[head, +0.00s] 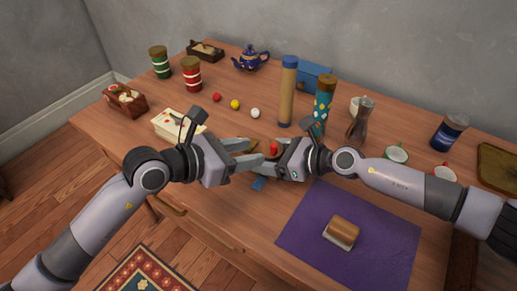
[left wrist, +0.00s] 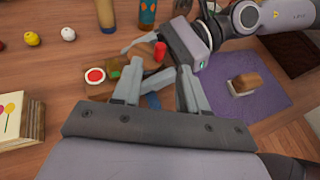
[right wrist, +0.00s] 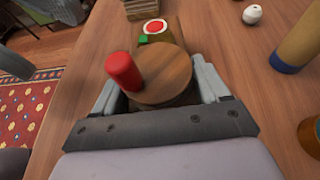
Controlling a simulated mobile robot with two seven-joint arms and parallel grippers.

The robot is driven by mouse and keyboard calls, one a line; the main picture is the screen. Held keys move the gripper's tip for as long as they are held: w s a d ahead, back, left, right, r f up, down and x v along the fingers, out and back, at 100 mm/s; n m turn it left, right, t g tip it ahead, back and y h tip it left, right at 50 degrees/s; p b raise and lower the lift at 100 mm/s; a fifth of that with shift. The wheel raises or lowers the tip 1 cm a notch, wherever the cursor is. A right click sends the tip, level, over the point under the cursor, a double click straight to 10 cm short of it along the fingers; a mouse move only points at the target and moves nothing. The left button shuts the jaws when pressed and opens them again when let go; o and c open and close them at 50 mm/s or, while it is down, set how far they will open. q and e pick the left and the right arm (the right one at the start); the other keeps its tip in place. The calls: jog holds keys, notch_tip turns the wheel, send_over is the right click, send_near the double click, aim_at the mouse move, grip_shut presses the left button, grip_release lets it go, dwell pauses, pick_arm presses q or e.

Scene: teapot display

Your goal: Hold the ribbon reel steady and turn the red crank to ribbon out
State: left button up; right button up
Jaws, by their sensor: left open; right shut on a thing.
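The ribbon reel (right wrist: 165,75) is a round wooden disc in the right wrist view, with the upright red crank knob (right wrist: 122,72) near its left rim. My right gripper (right wrist: 158,92) is shut on the reel, one finger on each side. The red crank also shows in the head view (head: 273,148) and the left wrist view (left wrist: 160,51). My left gripper (left wrist: 160,86) is open and empty, its fingers pointing toward the reel just short of the red crank. In the head view the arms partly hide the reel. A blue strip, apparently ribbon (head: 259,184), shows below the grippers.
A wooden base with a red-and-white disc (left wrist: 95,76) and green patch adjoins the reel. A purple mat (head: 300,230) bears a small wood-topped block (head: 344,231). A tan cylinder (head: 287,95) and patterned cylinder (head: 323,100) stand behind. A cream box (head: 172,124) stands left.

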pick_arm(q)
jog(key=shift+v, duration=0.9)
jog(key=shift+w, duration=0.1)
jog(key=m+g+y, duration=0.7)
jog(key=m+y, duration=0.4)
jog(key=m, duration=0.2)
send_near(274, 144)
notch_tip(274, 144, down, 8)
jog(key=shift+w+d+f, duration=0.1)
jog(key=shift+f, duration=0.15)
